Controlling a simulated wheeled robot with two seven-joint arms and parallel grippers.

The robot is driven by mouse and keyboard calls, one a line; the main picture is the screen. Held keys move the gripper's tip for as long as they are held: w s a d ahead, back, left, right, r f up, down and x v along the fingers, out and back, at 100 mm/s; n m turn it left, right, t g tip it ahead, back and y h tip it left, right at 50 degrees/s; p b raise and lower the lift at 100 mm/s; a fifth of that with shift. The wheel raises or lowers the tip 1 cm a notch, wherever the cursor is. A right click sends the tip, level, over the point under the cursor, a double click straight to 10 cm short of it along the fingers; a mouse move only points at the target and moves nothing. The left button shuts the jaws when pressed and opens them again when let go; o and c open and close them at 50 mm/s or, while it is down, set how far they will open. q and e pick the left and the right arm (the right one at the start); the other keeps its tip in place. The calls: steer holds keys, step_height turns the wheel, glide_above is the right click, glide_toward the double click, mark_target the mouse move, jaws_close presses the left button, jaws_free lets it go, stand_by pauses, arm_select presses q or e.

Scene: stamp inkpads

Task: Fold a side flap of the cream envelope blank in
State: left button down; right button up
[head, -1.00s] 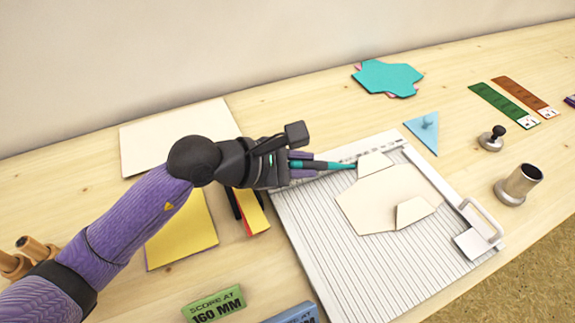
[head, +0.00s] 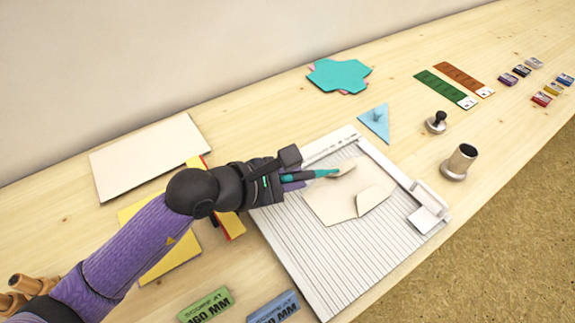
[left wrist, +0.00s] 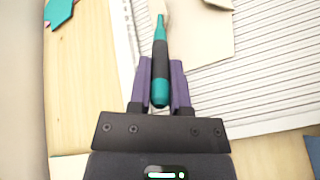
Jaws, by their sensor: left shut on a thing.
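The cream envelope blank (head: 328,205) lies on the white grooved scoring board (head: 335,262). Its near right flap (head: 373,199) is raised at an angle. Its far flap (head: 346,167) is tilted up beside the tool tip. My left gripper (head: 296,178) is shut on a teal and black pen-like tool (head: 326,173). The tool's tip is at the far flap; I cannot tell if it touches. In the left wrist view the tool (left wrist: 160,65) stands between the purple fingers, pointing at the blank (left wrist: 200,40). My right gripper is not in view.
A cream sheet (head: 140,160) and yellow sheets (head: 165,262) lie left of the board. Green (head: 207,303) and blue (head: 274,308) labelled blocks lie in front.

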arm_select(q)
steer(key=shift+f, duration=0.15)
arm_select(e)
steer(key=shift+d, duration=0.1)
arm_select(q)
steer(key=shift+f+b, duration=0.45)
steer(key=shift+f, duration=0.05)
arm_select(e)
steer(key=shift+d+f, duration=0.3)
arm_select(q)
steer(key=shift+r, duration=0.1)
step_height(320, 180, up, 6)
steer(key=p, duration=0.5)
steer(key=shift+d, duration=0.1)
steer(key=shift+r+p, duration=0.55)
steer(key=shift+p, duration=0.1)
steer(key=shift+f, duration=0.15)
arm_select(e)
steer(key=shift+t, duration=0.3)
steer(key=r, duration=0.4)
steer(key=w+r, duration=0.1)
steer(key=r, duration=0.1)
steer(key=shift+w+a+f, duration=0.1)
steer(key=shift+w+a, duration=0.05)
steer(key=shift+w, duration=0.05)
